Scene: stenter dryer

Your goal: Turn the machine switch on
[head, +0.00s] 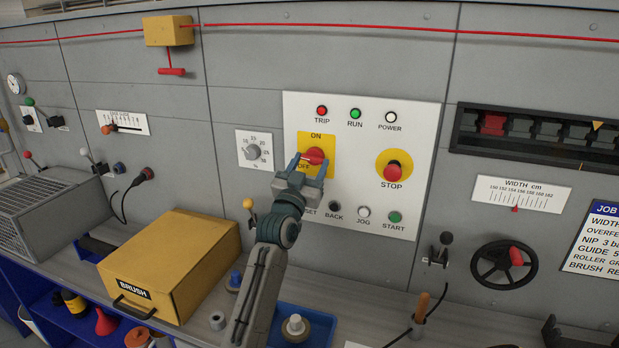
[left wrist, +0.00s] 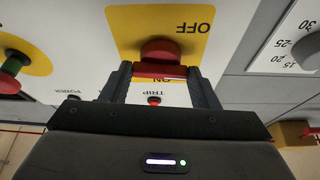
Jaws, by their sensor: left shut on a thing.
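The machine switch (head: 316,155) is a red rotary knob on a yellow plate marked ON at the top and OFF at the lower left, on the white control panel (head: 420,120). My left gripper (head: 309,165) is at the knob, its two fingers on either side of the red handle. In the left wrist view, which shows the panel upside down, the red handle (left wrist: 159,70) lies crosswise between the fingertips (left wrist: 160,75). The fingers hide part of the plate, and I cannot tell exactly which mark the handle points to. My right gripper is not in view.
A red STOP button (head: 392,171) on yellow is right of the switch. A grey dial (head: 252,151) is left. TRIP, RUN and POWER lamps (head: 355,114) sit above, several push buttons below. A yellow BRUSH box (head: 170,262) stands on the bench at left.

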